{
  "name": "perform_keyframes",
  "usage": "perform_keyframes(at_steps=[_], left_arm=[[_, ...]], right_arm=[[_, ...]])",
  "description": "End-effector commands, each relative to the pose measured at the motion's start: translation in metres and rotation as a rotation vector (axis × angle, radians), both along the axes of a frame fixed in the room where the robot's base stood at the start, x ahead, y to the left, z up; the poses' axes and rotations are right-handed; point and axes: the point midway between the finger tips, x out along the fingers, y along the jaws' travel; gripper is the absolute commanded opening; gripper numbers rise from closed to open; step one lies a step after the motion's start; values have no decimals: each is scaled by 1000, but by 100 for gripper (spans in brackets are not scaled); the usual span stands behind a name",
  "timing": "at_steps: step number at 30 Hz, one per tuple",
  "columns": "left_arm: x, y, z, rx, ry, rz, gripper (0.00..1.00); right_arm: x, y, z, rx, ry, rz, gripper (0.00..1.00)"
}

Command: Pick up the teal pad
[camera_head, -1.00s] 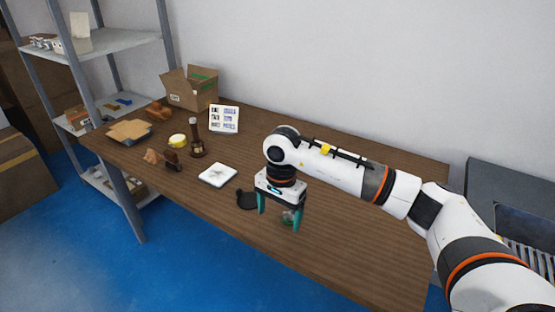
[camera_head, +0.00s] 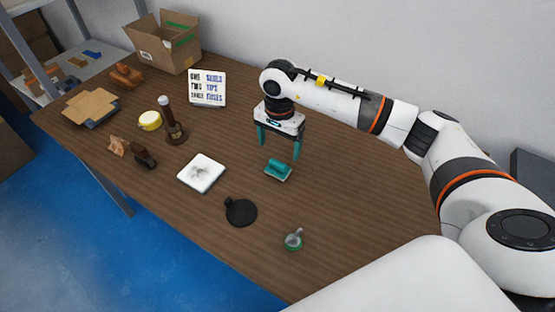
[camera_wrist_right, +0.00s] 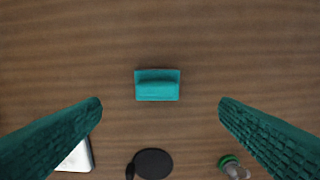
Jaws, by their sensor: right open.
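The teal pad (camera_head: 278,170) lies on the brown wooden table, a small block with a raised ridge. In the right wrist view the pad (camera_wrist_right: 157,85) sits near the middle, a little beyond the fingertips and centred between them. My right gripper (camera_head: 278,151) has teal fingers pointing down above the table, just behind the pad in the head view. It is open and empty, its fingers wide apart in the right wrist view (camera_wrist_right: 160,103). My left gripper is not in view.
A white square tile (camera_head: 201,173), a black round disc (camera_head: 240,211) and a small green-based item (camera_head: 293,240) lie nearby. A brown stand (camera_head: 173,125), yellow round item (camera_head: 150,120), text sign (camera_head: 207,88) and cardboard box (camera_head: 165,42) stand farther left. The table right of the pad is clear.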

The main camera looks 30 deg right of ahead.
Motion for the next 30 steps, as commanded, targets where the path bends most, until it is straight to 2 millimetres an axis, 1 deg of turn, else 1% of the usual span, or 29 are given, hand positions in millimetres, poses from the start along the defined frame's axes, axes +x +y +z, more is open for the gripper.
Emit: perform_keyframes(at_steps=[1, 3, 7, 11, 16, 18, 21, 24, 29, 30], left_arm=[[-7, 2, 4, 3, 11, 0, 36], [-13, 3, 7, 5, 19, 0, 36], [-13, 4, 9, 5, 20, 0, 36], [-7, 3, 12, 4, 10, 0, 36], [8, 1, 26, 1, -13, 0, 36], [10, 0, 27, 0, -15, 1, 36], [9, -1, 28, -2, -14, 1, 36], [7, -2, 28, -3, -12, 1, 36], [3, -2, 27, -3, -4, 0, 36], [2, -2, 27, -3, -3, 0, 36]], right_arm=[[-1, 0, -8, 0, 6, -1, 85], [-1, 0, -20, 0, 4, 0, 85], [0, 0, -34, 0, 2, -1, 85], [0, 2, -42, 2, 1, 1, 85], [0, 7, -65, 1, 5, -1, 85], [1, 7, -77, 0, 4, 0, 85], [1, 6, -86, 0, 1, -1, 85], [2, 6, -90, 0, 0, 0, 85], [2, 6, -91, 0, -1, 1, 85], [2, 6, -91, 1, -1, 1, 81]])
